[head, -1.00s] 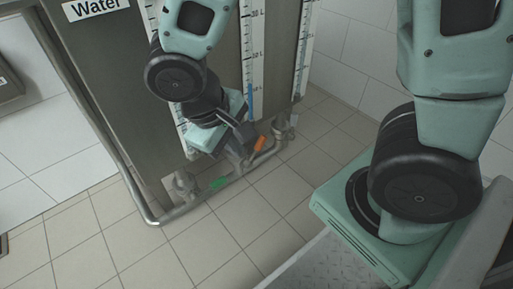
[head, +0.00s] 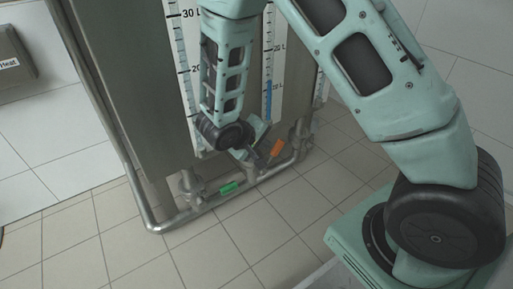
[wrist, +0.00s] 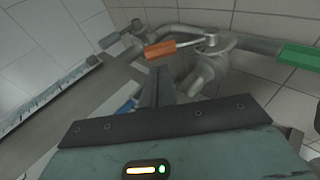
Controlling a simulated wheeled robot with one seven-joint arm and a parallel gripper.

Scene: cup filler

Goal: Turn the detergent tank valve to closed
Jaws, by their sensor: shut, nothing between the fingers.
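Two lever handles sit on the steel pipe at the foot of the tanks. The orange handle (head: 277,148) is angled up and right in the head view. In the wrist view the orange handle (wrist: 172,48) runs left from its valve body (wrist: 212,42). The green handle (head: 230,188) is further left and lies along the pipe; it also shows at the right of the wrist view (wrist: 300,56). Which valve belongs to the detergent tank cannot be read. My gripper (head: 257,158) is shut and empty, close beside the orange handle. Its fingers (wrist: 156,82) appear below that handle, seemingly apart from it.
The steel pipe (head: 192,214) runs low along the front of the tank (head: 130,90). Level scales (head: 185,70) stand on the tank fronts. Another pipe fitting (wrist: 118,34) is at the upper left of the wrist view. The tiled floor (head: 110,250) in front is clear.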

